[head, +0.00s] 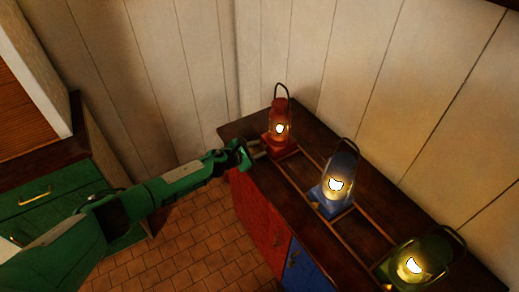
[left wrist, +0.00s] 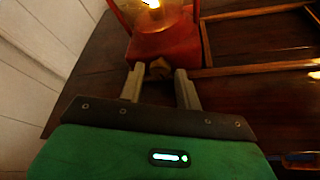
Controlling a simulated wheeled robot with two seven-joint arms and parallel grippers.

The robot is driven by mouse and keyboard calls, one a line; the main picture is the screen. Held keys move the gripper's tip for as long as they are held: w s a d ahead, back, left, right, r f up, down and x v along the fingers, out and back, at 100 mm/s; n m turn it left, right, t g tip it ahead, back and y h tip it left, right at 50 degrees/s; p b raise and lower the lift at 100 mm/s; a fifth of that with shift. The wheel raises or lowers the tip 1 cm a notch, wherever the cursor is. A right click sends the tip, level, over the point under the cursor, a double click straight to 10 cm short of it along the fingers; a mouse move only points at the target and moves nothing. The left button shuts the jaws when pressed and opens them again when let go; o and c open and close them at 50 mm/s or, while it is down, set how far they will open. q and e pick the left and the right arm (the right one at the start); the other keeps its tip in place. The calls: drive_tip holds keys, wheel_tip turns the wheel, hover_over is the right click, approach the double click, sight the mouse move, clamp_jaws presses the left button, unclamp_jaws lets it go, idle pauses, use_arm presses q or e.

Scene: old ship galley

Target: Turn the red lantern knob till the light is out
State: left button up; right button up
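The red lantern (head: 280,117) stands lit on the dark wooden counter top, at its far left end. In the left wrist view the red base of the lantern (left wrist: 165,45) fills the top middle, with its flame glowing above. A small brownish knob (left wrist: 160,69) sticks out from the base toward me. My left gripper (head: 257,148) reaches in from the left at the lantern's base. In the left wrist view its two fingers (left wrist: 158,78) are apart, one on each side of the knob; I cannot tell whether they touch it. My right gripper is out of view.
A blue lantern (head: 338,182) and a green lantern (head: 415,262), both lit, stand along the same counter (head: 240,130). Thin wooden rails frame the lanterns' places. A plank wall (head: 370,70) rises behind. A green cabinet (head: 50,205) stands left, with tiled floor (head: 195,235) between.

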use_arm(q)
drive_tip(key=shift+w+d+f, duration=0.25)
drive_tip(key=shift+w+d, duration=0.2)
drive_tip(key=c, duration=0.7)
drive_tip(key=shift+n, duration=0.3)
drive_tip(key=shift+w+a+n+g+h+b, duration=0.1)
drive_tip(key=shift+n+g+h+b, duration=0.25)
drive_tip(key=shift+n+g, duration=0.3)
drive_tip(key=shift+w+f+n+g+h+b, duration=0.1)
drive_tip(key=shift+n+g+h+b, duration=0.15)
drive_tip(key=shift+n+g+b, duration=0.5)
drive_tip(key=shift+a+n+h+b, duration=0.1)
drive_tip(key=shift+n+h+b, duration=0.2)
drive_tip(key=shift+n+b, duration=0.4)
